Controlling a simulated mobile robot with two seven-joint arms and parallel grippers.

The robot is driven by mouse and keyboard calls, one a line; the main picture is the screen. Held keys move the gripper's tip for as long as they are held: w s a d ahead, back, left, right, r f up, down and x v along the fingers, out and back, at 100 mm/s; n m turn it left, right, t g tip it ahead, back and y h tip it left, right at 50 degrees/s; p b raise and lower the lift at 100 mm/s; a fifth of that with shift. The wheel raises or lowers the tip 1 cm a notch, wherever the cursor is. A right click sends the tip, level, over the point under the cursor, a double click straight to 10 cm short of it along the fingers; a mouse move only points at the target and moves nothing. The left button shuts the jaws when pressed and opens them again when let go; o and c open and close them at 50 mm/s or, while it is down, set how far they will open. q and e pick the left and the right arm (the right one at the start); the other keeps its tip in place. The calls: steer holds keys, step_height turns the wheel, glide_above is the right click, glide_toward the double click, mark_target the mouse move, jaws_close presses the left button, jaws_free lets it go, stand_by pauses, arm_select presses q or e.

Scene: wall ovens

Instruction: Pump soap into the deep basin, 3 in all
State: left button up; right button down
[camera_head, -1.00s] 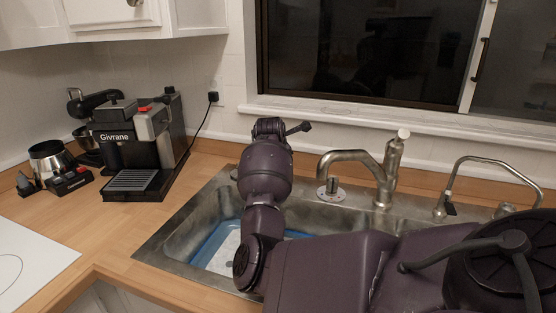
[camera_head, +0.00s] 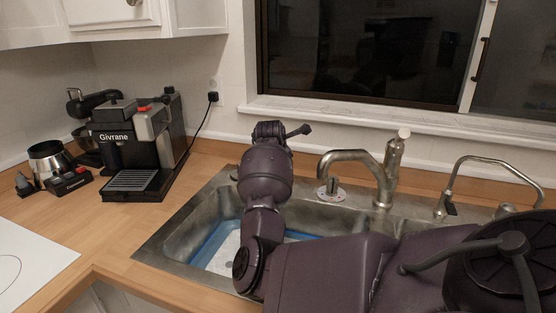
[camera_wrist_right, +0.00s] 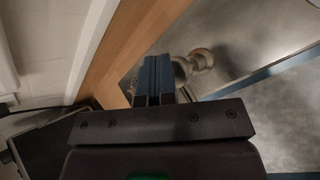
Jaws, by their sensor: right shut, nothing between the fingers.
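My right arm reaches over the sink to its back left corner in the head view. Its gripper's fingers are hidden there behind the arm. In the right wrist view my right gripper (camera_wrist_right: 155,68) is shut and empty. A rounded metal fitting (camera_wrist_right: 200,60), which looks like the soap pump, shows just beyond and beside the fingertips; whether they touch it I cannot tell. In the head view a small metal piece (camera_head: 235,174) shows left of the arm. The basin (camera_head: 204,219) is steel with a blue-edged white area at its bottom. My left gripper is out of view.
The faucet (camera_head: 384,172) and a thinner curved tap (camera_head: 452,186) stand behind the sink, right of my arm. A round fitting (camera_head: 331,190) sits by the faucet. A coffee machine (camera_head: 133,150) stands left on the wooden counter (camera_head: 95,232). The window wall is close behind.

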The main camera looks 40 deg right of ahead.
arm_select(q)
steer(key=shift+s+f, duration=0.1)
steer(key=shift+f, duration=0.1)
arm_select(e)
steer(key=shift+f, duration=0.55)
steer(key=shift+r, duration=0.1)
stand_by(0.3)
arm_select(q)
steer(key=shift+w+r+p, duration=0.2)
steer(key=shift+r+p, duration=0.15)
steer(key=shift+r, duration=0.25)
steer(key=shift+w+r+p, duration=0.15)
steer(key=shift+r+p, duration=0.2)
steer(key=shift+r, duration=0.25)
arm_select(e)
steer(key=shift+r, duration=1.6)
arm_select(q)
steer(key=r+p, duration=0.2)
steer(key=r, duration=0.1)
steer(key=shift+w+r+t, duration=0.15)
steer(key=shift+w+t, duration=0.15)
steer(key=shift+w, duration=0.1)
arm_select(e)
step_height(320, 180, up, 5)
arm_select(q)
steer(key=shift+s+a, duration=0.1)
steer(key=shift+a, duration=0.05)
arm_select(e)
steer(key=shift+a+f, duration=0.1)
